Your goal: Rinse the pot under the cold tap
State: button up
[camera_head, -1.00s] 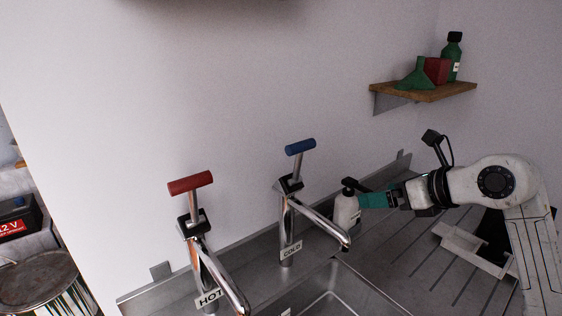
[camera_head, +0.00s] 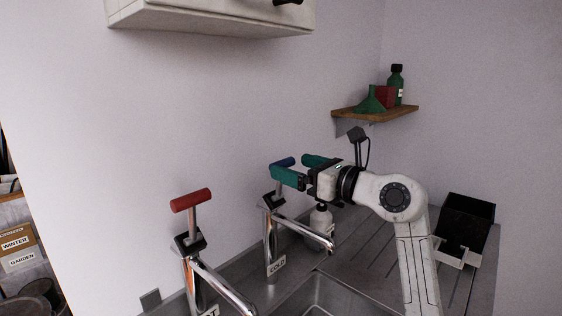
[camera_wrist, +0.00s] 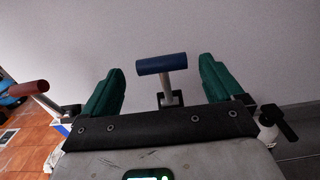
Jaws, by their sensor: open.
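The cold tap (camera_head: 271,240) is chrome, carries a COLD label and has a blue T-shaped handle (camera_head: 285,162) on top. My gripper (camera_head: 290,165) is open, with its teal fingers at the height of this handle. In the wrist view the blue handle (camera_wrist: 162,64) shows between the open fingers of my gripper (camera_wrist: 160,68), with a gap on each side. I cannot tell exactly how deep the handle sits between them. The spout points over the steel sink (camera_head: 318,290), seen only in part. I cannot make out a pot in these views.
The hot tap (camera_head: 190,255) with a red handle (camera_head: 191,200) stands to the left. A white bottle (camera_head: 320,222) stands below my gripper. A black box (camera_head: 465,222) is on the drainer. A wall shelf (camera_head: 376,113) and a cupboard (camera_head: 210,18) are above.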

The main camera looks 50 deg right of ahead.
aim_at(286, 166)
jog(key=shift+w, duration=2.35)
jog(key=c, duration=1.4)
jog(key=shift+s+f+t+b, duration=0.4)
jog(key=shift+t+b, duration=0.1)
jog(key=shift+b, duration=0.3)
jog(key=shift+c, duration=0.2)
jog(key=shift+s+r, duration=0.1)
jog(key=shift+s, duration=0.2)
jog(key=shift+s+r+p, duration=0.15)
jog(key=shift+s+p, duration=0.05)
jog(key=shift+p, duration=0.3)
jog(key=shift+s, duration=0.1)
